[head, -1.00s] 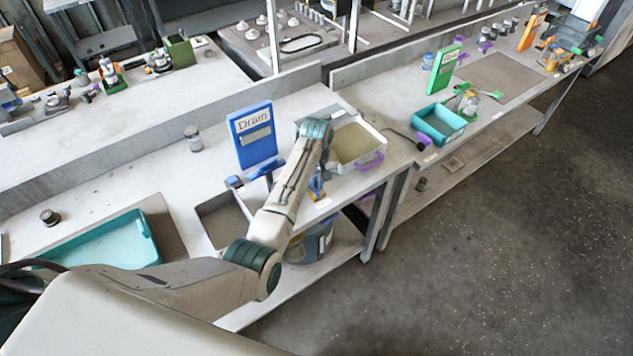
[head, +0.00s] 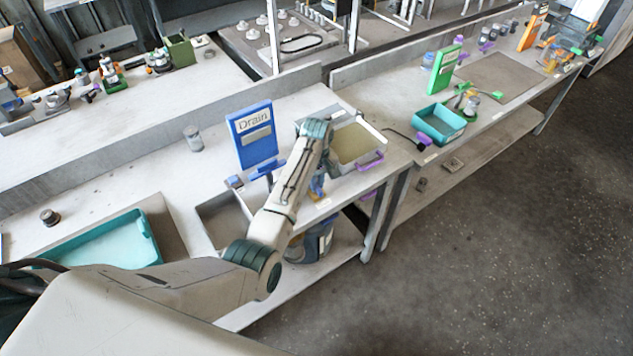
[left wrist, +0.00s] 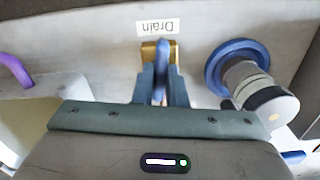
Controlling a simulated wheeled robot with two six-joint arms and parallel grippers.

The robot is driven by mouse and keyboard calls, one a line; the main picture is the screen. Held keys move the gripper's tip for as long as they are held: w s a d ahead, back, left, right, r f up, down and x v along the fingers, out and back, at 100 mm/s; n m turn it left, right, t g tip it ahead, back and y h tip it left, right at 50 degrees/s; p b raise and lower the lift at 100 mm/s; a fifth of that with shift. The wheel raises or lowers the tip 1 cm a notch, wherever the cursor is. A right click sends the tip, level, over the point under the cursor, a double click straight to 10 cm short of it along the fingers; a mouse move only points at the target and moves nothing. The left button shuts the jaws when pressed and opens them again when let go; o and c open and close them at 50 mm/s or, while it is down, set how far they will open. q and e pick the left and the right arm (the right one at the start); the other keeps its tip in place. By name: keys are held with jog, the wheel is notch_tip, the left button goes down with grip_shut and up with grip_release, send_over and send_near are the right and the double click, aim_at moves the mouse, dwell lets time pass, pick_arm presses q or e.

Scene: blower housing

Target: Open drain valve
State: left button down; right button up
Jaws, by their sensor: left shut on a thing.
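In the left wrist view the drain valve is a brass fitting (left wrist: 148,51) with a blue lever (left wrist: 161,62), under an upside-down "Drain" label (left wrist: 155,27) on a grey wall. My left gripper (left wrist: 161,92) is shut on the blue lever, with one finger on each side. In the head view my left arm reaches over the bench, and its gripper is at the bench's front edge, mostly hidden by the arm. A blue "Drain" sign (head: 253,138) stands behind it. My right gripper is not in view.
A blue ring with a grey, white-capped cylinder (left wrist: 270,104) sits close right of the gripper. A tray with a purple handle (head: 357,145) stands right of the arm. A teal tray (head: 100,250) lies at left. The floor at right is clear.

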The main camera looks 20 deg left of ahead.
pick_arm(q)
jog(key=c, duration=1.5)
grip_release()
jog(key=shift+w+r, duration=0.1)
jog(key=shift+r, duration=0.1)
jog(key=shift+o, duration=0.2)
jog(key=shift+r+b, duration=0.3)
jog(key=shift+r, duration=0.1)
notch_tip(320, 180, up, 6)
jog(key=shift+r+b, duration=0.2)
jog(key=shift+b, duration=1)
notch_tip(320, 180, up, 4)
jog(key=shift+f+p, duration=0.2)
jog(key=shift+p, duration=0.15)
